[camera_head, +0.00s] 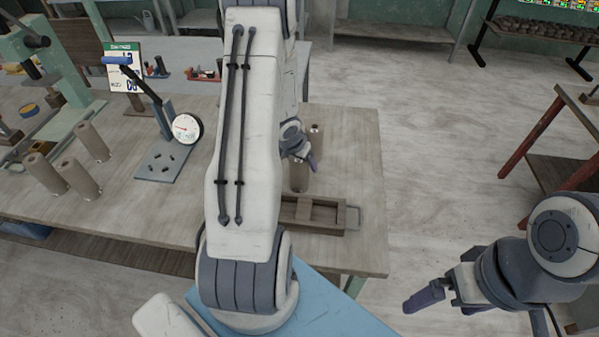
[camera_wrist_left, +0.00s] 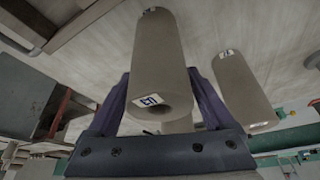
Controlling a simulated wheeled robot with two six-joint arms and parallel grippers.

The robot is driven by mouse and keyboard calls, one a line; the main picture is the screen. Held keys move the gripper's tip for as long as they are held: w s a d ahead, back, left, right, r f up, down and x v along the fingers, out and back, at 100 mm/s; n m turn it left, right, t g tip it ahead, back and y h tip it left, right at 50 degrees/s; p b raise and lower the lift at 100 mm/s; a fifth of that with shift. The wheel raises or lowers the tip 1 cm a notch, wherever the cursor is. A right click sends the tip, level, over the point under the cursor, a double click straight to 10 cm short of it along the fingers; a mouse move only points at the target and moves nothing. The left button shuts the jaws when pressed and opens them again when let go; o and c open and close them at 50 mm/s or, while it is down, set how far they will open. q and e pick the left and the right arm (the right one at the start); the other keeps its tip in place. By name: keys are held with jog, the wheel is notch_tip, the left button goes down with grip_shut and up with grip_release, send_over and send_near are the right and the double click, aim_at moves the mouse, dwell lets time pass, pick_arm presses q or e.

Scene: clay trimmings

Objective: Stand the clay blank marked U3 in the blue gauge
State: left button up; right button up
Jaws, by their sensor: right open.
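A tan hollow clay blank (camera_wrist_left: 160,55) lies between the two purple fingers of my left gripper (camera_wrist_left: 158,75) in the left wrist view. In the head view my left gripper (camera_head: 303,153) is half hidden by my arm, beside a blank (camera_head: 298,178) on the table. A second labelled blank (camera_wrist_left: 240,90) is to the right in the wrist view; one blank (camera_head: 316,140) also stands behind in the head view. The blue gauge (camera_head: 150,95) with its round dial stands left of my arm. My right gripper (camera_head: 428,297) is open and empty.
A wooden tray (camera_head: 352,218) lies near the table's front right, partly behind my arm. Several more blanks (camera_head: 93,142) stand at left beside a green press (camera_head: 72,115). A sign card (camera_head: 124,68) stands behind the gauge. Bare table (camera_head: 130,205) shows in front of the gauge.

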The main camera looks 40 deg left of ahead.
pick_arm(q)
grip_shut()
jog(key=shift+r, duration=0.1)
